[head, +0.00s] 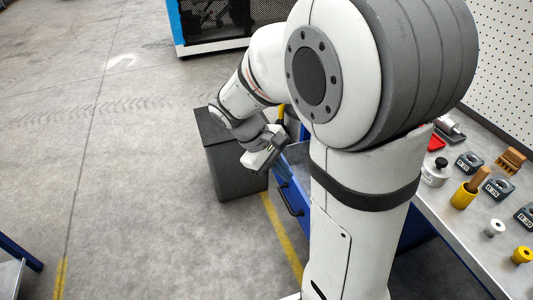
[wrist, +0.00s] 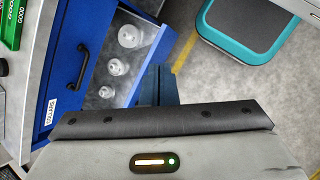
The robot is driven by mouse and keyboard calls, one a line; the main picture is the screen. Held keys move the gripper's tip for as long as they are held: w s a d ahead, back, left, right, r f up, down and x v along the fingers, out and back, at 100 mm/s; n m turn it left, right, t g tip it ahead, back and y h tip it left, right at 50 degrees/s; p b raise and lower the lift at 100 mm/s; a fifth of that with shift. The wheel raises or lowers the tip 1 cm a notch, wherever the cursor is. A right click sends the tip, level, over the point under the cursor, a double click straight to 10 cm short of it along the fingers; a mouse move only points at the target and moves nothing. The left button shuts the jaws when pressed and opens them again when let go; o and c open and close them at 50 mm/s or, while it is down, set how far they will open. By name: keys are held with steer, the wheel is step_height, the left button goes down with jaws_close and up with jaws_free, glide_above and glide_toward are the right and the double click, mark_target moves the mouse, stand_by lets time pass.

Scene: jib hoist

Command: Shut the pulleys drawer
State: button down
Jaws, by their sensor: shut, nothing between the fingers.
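A blue drawer stands open in the wrist view, its front edge (wrist: 153,54) running along its right side. White round stepped parts, which look like pulleys (wrist: 130,37), lie in a row inside.
Another blue front (wrist: 75,75), with a handle and a sideways label seeming to read "COLLARS", is left of the open drawer. A dark grey bin (head: 232,170) stands behind my gripper.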

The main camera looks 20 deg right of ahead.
steer(key=w+f+n+h+b, duration=0.3)
steer(key=w+f+b, duration=0.15)
steer(key=f, duration=0.35)
steer(key=w+f+n+h+b, duration=0.25)
steer(key=w+f+b, duration=0.2)
steer(key=f, duration=0.35)
steer(key=n+t+h+b, duration=0.3)
steer(key=n+h+b, duration=0.4)
glide_toward(297, 188)
steer(key=shift+m, duration=0.25)
steer(key=d+b, duration=0.3)
steer(key=d, duration=0.3)
steer(key=shift+d+b, duration=0.1)
steer(key=shift+b, duration=0.3)
steer(key=shift+d+r, duration=0.1)
steer(key=shift+d, duration=0.2)
steer(key=shift+w, duration=0.1)
